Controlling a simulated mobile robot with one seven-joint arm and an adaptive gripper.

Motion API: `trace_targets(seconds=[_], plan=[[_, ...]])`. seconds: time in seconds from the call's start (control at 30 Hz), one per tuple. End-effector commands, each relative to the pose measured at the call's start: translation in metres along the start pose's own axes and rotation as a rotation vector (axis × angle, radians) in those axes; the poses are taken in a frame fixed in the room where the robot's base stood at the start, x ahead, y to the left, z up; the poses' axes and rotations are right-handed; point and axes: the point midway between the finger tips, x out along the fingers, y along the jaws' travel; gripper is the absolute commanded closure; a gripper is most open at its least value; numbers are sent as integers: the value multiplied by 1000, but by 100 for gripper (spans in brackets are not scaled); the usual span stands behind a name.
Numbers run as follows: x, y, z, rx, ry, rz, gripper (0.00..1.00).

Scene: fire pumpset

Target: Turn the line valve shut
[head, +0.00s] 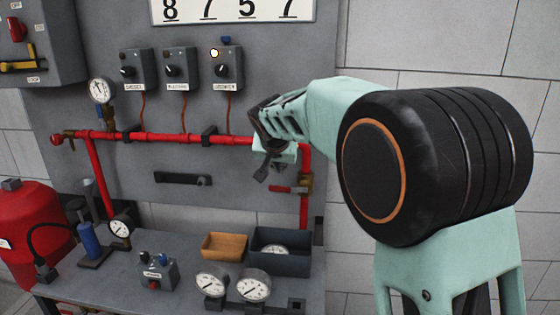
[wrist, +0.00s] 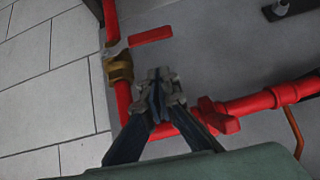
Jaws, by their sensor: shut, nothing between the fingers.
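The line valve is a brass body (head: 306,183) on the vertical red pipe at the right of the panel, with a red lever (head: 279,189) pointing left, across the pipe. In the wrist view the brass body (wrist: 118,68) is left of the fingers and its red lever (wrist: 150,37) lies beyond the fingertips. My gripper (head: 266,172) is shut and empty, just above and left of the lever in the head view. The wrist view shows its fingers (wrist: 158,82) together, apart from the lever in the picture.
A horizontal red pipe (head: 170,139) crosses the panel. A small black handle (head: 183,179) is mounted left of the valve. Below stand a tan tray (head: 223,241), a dark bin (head: 290,264) and gauges (head: 253,286) on the bench. Wall on the right is clear.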

Motion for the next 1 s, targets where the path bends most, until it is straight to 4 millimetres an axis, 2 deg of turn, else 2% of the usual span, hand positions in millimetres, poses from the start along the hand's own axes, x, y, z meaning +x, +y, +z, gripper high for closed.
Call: trace_targets(seconds=[0.03, 0.1, 0.3, 0.77, 1.0], plan=[[10, 0, 1, 0, -1, 0, 100], [18, -1, 12, -1, -2, 0, 100], [32, -1, 26, -1, 0, -1, 100], [36, -1, 29, 0, 1, -1, 100], [45, -2, 38, 0, 1, -2, 100]])
